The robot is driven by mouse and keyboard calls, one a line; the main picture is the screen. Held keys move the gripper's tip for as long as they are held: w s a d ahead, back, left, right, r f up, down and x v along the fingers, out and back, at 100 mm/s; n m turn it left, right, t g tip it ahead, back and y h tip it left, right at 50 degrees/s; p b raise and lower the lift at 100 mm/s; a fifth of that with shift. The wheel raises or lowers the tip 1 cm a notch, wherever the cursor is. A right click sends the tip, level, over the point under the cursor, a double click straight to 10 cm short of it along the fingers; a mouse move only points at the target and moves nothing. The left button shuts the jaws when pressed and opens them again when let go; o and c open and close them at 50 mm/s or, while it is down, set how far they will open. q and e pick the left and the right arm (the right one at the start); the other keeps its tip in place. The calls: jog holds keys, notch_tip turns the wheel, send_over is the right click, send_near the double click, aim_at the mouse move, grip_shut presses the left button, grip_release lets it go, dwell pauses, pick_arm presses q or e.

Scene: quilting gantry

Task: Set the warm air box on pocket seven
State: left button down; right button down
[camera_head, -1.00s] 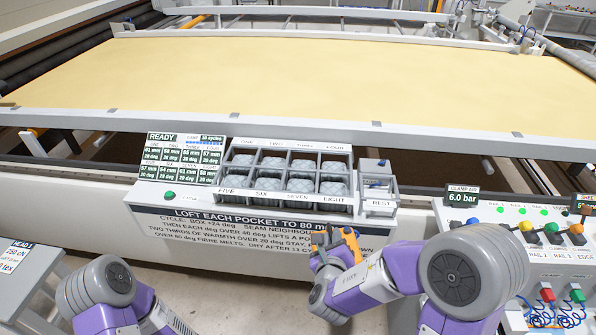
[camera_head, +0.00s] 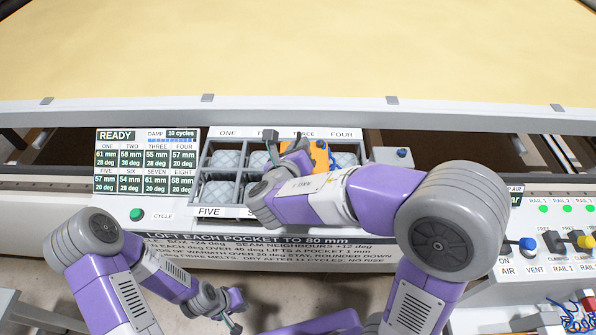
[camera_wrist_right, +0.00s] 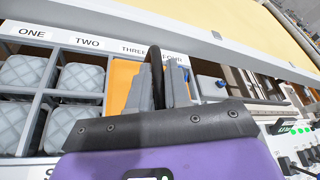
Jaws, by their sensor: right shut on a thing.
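The orange warm air box (camera_head: 319,154) is in my right gripper (camera_head: 288,146), around the third column of the pocket rack; its height there is hard to judge. In the right wrist view the orange box (camera_wrist_right: 122,84) shows beside the grey fingers (camera_wrist_right: 156,84), which close around a dark upright part. Pocket seven is in the front row under column three; my right arm hides it and its label in the head view. My left gripper (camera_head: 232,312) hangs low in front of the panel, away from the rack; its jaw gap is unclear.
The pocket rack (camera_head: 203,160) holds grey quilted pads. The status display (camera_head: 145,160) reads READY, with a green cycle button (camera_head: 137,214) below. A blue-knobbed rest block (camera_head: 402,155) stands right of the rack. Valves (camera_head: 552,240) sit further right. The yellow sheet (camera_head: 300,55) lies behind.

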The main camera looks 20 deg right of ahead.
jog(key=f+b, duration=0.1)
jog(key=f, duration=0.2)
jog(key=shift+s+f, duration=0.2)
jog(key=shift+w+f+b, duration=0.1)
jog(key=shift+f+b, duration=0.75)
jog(key=shift+f, duration=1.5)
jog(key=shift+r, duration=0.1)
jog(key=c, duration=1.1)
grip_release()
